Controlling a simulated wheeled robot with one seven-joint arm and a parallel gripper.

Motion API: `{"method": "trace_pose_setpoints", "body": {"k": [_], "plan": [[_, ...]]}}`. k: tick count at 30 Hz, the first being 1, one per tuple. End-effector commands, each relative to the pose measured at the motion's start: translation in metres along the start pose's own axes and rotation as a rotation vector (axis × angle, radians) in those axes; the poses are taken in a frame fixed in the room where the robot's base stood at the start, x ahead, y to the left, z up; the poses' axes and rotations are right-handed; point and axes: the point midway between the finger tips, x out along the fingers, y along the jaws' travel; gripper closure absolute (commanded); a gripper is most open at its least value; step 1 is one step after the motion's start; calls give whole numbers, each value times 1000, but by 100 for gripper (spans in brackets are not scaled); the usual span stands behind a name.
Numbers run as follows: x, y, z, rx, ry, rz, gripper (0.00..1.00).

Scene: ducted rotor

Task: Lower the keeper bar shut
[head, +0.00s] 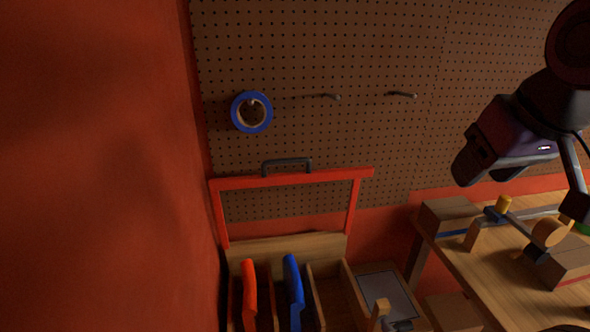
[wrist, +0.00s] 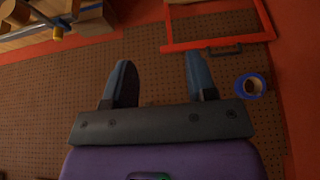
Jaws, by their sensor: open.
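The keeper bar (head: 290,179) is a red bar with two side arms and a dark handle (head: 287,163) on top. It stands raised above the back of a wooden rack (head: 285,246), in front of the pegboard. The keeper bar also shows upside down at the top right of the wrist view (wrist: 218,43), with its handle (wrist: 225,50). My gripper (wrist: 160,75) is open, with nothing between its two fingers. In the head view it is at the upper right, well to the right of the bar and apart from it.
Red (head: 250,292) and blue (head: 294,290) handles stand in the rack's slots. Blue tape (head: 237,112) and two hooks are on the pegboard (head: 330,60). A workbench (head: 480,265) with a clamp and wooden blocks is at right. A red wall (head: 95,160) closes the left side.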

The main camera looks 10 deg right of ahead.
Motion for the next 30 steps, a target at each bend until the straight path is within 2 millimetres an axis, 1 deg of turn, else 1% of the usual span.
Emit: {"method": "trace_pose_setpoints", "body": {"k": [2, 5, 8, 9, 14, 18, 23, 27, 30], "plan": [[0, -2, -8, -29, -5, 4, 58], [2, -7, -26, -108, -18, 14, 58], [7, -15, -54, -231, -39, 27, 58], [10, -19, -66, -287, -47, 31, 58], [25, -40, -114, -508, -78, 37, 58], [45, -62, -153, -700, -101, 30, 58], [73, -93, -194, -919, -123, 9, 58], [103, -122, -225, -1105, -138, -20, 58], [127, -145, -244, -1235, -143, -48, 58]]}}
